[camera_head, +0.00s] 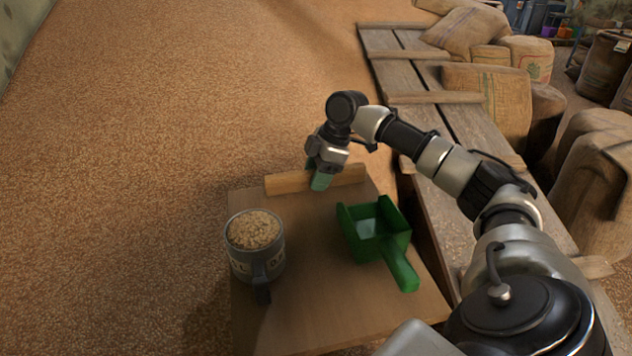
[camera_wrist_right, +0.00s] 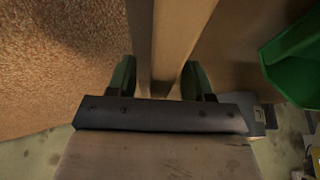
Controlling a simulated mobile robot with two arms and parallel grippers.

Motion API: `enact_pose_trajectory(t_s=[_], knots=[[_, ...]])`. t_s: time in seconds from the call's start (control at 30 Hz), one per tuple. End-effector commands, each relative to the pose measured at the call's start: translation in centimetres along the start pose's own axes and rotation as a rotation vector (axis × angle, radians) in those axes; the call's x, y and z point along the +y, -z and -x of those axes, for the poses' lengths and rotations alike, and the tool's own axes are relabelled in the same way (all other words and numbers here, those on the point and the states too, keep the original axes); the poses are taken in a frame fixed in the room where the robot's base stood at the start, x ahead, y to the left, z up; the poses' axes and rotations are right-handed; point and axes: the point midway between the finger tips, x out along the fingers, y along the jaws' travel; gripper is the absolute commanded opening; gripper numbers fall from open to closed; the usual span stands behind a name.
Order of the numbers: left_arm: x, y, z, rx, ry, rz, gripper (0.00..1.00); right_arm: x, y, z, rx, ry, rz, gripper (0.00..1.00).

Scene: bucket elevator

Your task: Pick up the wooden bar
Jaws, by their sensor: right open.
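The wooden bar (camera_head: 288,183) lies along the far edge of a small wooden table. It also shows in the wrist view (camera_wrist_right: 172,38), running lengthwise between the fingers. My right gripper (camera_head: 319,178) is over the middle of the bar, pointing down, with its green fingertips at the bar. In the wrist view the right gripper (camera_wrist_right: 160,80) is open, with one green finger on each side of the bar. Whether the fingers touch it I cannot tell. My left gripper is not in view.
The table (camera_head: 325,300) holds a metal mug of grain (camera_head: 240,262) at left and a green scoop (camera_head: 385,238) at right, close to the bar. Loose grain (camera_head: 150,150) spreads left and behind. Wooden planks (camera_head: 455,130) and sacks (camera_head: 490,95) stand at right.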

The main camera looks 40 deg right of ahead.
Motion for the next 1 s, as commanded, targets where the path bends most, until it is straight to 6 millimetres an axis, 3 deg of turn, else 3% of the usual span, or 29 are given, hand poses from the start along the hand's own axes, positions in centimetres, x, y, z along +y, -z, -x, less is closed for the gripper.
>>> enact_pose_trajectory(t_s=[0.27, 0.6, 1.0], knots=[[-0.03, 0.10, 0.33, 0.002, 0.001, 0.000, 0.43, -0.02, 0.01, -0.39, -0.001, 0.000, 0.000, 0.51], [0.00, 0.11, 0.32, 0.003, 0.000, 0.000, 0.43, -0.03, 0.01, -0.38, -0.001, 0.000, 0.000, 0.02], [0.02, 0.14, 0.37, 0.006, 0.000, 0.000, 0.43, 0.01, 0.36, 0.40, 0.001, -0.002, 0.001, 0.02]])
